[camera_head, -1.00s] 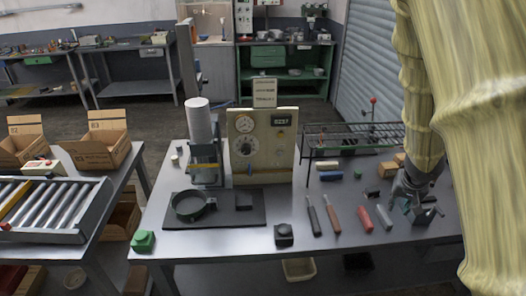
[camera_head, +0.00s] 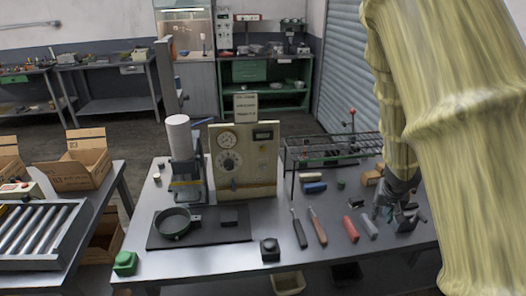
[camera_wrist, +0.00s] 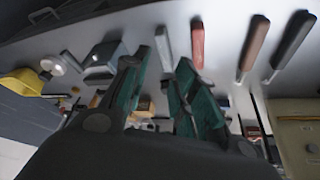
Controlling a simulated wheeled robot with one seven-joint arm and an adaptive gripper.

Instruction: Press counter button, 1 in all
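No part in view is marked as the counter button. A small black box with a raised top (camera_head: 270,249) stands near the table's front edge, and a green box with a raised top (camera_head: 125,263) sits at its front left corner. A beige panel (camera_head: 244,160) with dials and a small dark display stands at the table's back. My gripper (camera_head: 396,214) is low over the right part of the table, far from both boxes. In the wrist view my gripper (camera_wrist: 162,68) has its green-padded fingers apart, with nothing visibly held.
Near my gripper lie a grey handle (camera_head: 369,228), a red handle (camera_head: 351,229), a brown-handled tool (camera_head: 317,226) and a black-handled tool (camera_head: 299,228). A black wire rack (camera_head: 330,150) stands behind. A white cylinder (camera_head: 179,137) stands on the press at left.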

